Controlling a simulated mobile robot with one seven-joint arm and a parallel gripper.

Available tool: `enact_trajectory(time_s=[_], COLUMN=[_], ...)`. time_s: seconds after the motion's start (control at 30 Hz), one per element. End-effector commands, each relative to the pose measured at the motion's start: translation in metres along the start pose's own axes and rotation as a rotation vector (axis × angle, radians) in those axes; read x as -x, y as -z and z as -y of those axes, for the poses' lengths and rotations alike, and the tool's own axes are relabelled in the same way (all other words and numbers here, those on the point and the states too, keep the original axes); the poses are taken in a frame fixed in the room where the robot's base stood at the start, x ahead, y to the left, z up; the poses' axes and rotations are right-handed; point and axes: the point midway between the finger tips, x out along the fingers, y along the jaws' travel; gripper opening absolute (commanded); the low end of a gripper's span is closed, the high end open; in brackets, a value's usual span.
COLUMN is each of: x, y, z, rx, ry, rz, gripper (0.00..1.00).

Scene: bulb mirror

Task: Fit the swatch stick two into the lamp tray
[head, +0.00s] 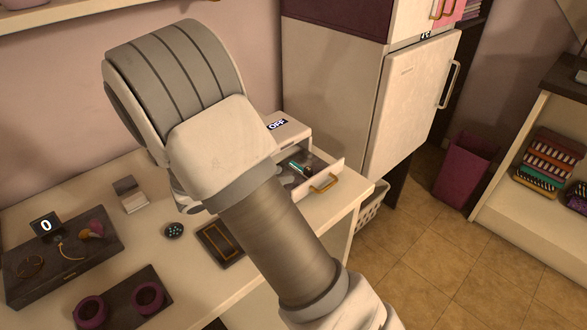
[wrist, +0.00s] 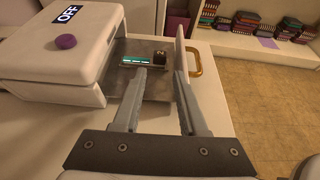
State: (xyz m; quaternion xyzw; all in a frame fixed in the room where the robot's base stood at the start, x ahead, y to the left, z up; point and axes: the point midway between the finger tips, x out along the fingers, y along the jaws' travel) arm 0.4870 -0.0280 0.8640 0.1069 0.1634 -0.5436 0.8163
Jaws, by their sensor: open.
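The lamp tray (wrist: 125,82) is a grey-floored drawer pulled out from a white box (wrist: 75,42) marked OFF. It has a white front and a brass handle, and it also shows in the head view (head: 333,166). A stick with teal bands (wrist: 137,60) and a dark brown end lies in the tray; it also shows in the head view (head: 298,168). The left finger partly covers the stick's near side; the right finger is beside the tray front. My arm hides the gripper in the head view.
A purple knob (wrist: 66,41) sits on the white box. On the counter, a dark frame (head: 220,244), a small dark disc (head: 174,231) and a dark board with purple rings (head: 122,300) stand left of the tray. A tall white cabinet (head: 325,82) stands behind the tray.

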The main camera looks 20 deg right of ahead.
Motion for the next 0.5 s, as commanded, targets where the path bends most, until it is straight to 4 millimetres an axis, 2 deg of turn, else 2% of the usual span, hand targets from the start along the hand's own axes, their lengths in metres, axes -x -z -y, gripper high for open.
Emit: enact_trajectory(time_s=[0.1,0.27,0.37,0.5], x=[0.018,0.028,0.030,0.031], y=[-0.001,-0.002,-0.010,-0.030], z=[-0.001,0.002,0.012,0.041], rx=[0.001,-0.012,-0.074,-0.255], ry=[-0.001,0.006,0.035,0.120], rz=[0.000,-0.007,-0.042,-0.143], gripper=[0.42,0.42,0.42,0.42])
